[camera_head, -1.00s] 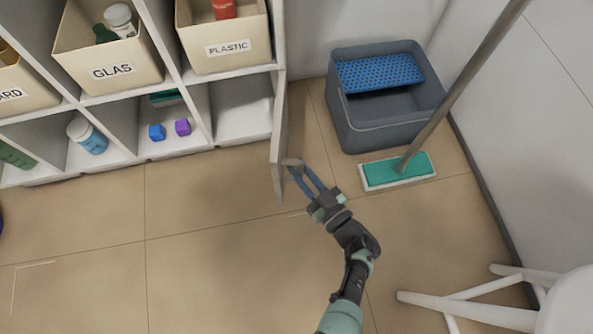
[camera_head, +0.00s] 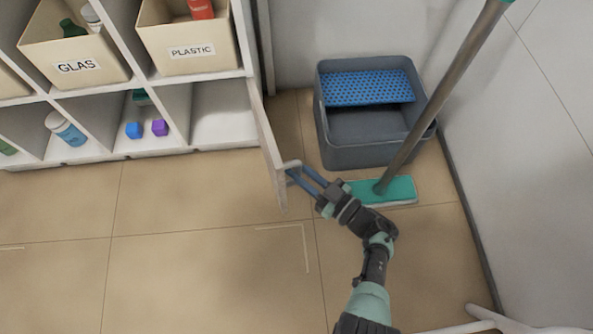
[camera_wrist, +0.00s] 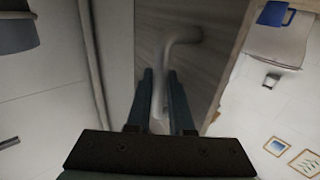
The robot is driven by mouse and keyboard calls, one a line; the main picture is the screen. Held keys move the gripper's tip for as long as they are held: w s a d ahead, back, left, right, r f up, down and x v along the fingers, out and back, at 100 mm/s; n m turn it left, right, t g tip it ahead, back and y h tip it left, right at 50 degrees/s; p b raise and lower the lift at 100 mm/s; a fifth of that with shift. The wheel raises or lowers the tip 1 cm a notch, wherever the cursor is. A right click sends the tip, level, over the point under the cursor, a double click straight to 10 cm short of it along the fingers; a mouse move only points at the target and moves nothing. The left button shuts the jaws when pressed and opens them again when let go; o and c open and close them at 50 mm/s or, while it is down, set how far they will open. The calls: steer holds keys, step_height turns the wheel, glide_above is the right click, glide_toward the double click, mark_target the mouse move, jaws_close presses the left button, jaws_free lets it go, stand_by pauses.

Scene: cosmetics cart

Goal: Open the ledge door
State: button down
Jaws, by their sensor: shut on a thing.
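The ledge door (camera_head: 266,140) is a white panel at the right end of the shelf unit, swung out so that it stands roughly edge-on in the head view. Its pale handle (camera_head: 292,164) sticks out near its free edge. My gripper (camera_head: 300,174) has its blue fingers shut on this handle. In the wrist view the door (camera_wrist: 180,75) fills the middle, and the curved handle (camera_wrist: 160,85) runs down between the two fingers (camera_wrist: 160,90). The compartment behind the door (camera_head: 222,115) is exposed and looks empty.
A grey bucket (camera_head: 365,153) with a blue strainer (camera_head: 368,86) stands right of the door. A mop with a teal head (camera_head: 398,189) leans beside it, close to my gripper. White chair legs (camera_head: 485,318) are at the lower right. The tiled floor left of the door is clear.

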stand_by(0.4)
steer(key=c, duration=0.8)
jaws_free()
steer(key=v, duration=1.3)
steer(key=shift+p, duration=0.35)
steer(key=shift+w+a, duration=0.1)
